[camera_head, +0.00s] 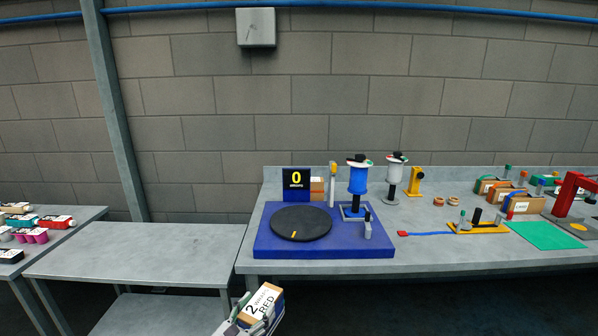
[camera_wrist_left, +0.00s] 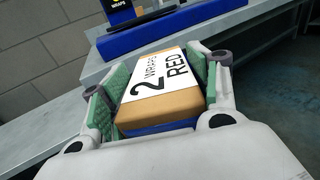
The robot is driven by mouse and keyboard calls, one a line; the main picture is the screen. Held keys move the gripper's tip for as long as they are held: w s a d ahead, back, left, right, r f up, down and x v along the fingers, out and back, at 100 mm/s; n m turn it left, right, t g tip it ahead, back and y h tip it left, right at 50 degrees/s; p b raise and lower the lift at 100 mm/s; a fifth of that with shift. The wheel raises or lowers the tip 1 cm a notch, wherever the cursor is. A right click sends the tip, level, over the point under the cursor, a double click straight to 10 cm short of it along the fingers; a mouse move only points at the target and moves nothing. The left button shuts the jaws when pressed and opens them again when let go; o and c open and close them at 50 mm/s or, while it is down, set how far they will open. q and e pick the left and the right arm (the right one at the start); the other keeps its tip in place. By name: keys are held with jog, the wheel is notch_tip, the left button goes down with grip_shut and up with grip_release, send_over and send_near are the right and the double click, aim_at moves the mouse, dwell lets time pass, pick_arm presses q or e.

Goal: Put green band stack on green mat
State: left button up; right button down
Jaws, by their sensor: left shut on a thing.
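My left gripper (camera_head: 256,314) is at the bottom of the head view, in front of the table's edge. It is shut on a tan box (camera_wrist_left: 160,105) with a white label reading "2 WRAPS RED" and a blue lower part; green finger pads press its sides. The green mat (camera_head: 545,235) lies flat and looks bare near the right end of the table, far from the gripper. Small brown boxes with coloured parts (camera_head: 524,205) stand behind the mat; I cannot tell which thing is the green band stack. My right gripper is not in view.
A blue base with a black turntable (camera_head: 301,224) stands on the main table, with a "0" display (camera_head: 296,179) behind it. A blue roll stand (camera_head: 358,182), yellow tool (camera_head: 478,228) and red device (camera_head: 573,192) stand rightward. The lower left table (camera_head: 140,265) is clear.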

pick_arm(q)
jog(key=shift+s+a+f+n+t+y, duration=0.3)
jog(key=shift+s+a+f+n+y, duration=0.1)
jog(key=shift+a+f+n+y, duration=0.35)
jog(key=s+a+f+n+t+y, duration=0.1)
jog(key=s+a+f+n+y, duration=0.3)
jog(key=s+a+y, duration=0.2)
jog(key=a, duration=0.2)
jog(key=shift+a+f+y, duration=0.35)
